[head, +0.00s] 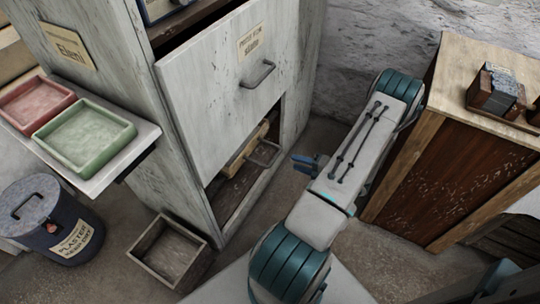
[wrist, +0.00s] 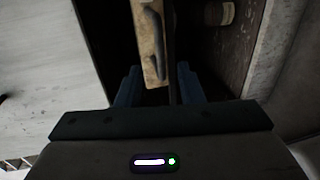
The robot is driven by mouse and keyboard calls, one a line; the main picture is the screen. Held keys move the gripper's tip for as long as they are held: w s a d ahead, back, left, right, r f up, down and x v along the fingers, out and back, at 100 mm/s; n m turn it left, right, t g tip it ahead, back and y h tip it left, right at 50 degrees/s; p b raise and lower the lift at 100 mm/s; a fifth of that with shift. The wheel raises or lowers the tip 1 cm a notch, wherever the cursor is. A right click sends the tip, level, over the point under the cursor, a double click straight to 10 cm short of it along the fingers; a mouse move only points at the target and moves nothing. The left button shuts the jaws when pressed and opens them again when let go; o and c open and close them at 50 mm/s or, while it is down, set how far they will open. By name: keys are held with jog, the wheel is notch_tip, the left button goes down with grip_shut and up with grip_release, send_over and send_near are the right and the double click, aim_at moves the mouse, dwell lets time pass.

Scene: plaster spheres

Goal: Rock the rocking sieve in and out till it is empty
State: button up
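What appears to be the rocking sieve (head: 246,150), a pale wooden piece beside a small grey tray, sits in the lower opening of the white cabinet. In the wrist view a wooden bar (wrist: 150,42) with a dark handle-like fitting reaches down toward my fingers; I take it as part of the sieve. My gripper (head: 303,163) has blue fingers and is just right of the cabinet opening. In the wrist view the fingers (wrist: 159,86) stand apart on either side of the bar's end, with no clear contact. The sieve's contents are hidden.
The white cabinet (head: 215,105) has a handle (head: 258,75) on its front panel. An open wooden box (head: 150,270) stands on the floor below. A lidded plaster bin (head: 88,246) and a shelf with red (head: 37,102) and green trays (head: 84,132) are left. A wooden cabinet (head: 450,170) stands right.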

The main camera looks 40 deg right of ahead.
jog(key=b+x, duration=0.2)
jog(key=x, duration=0.9)
jog(key=shift+w+a, duration=0.2)
grip_shut()
jog(key=r+x, duration=0.1)
jog(key=x, duration=0.3)
jog(key=r+x, duration=0.1)
jog(key=x, duration=0.3)
jog(key=r+p+x, duration=0.1)
jog(key=x, duration=0.4)
jog(key=shift+w, duration=0.35)
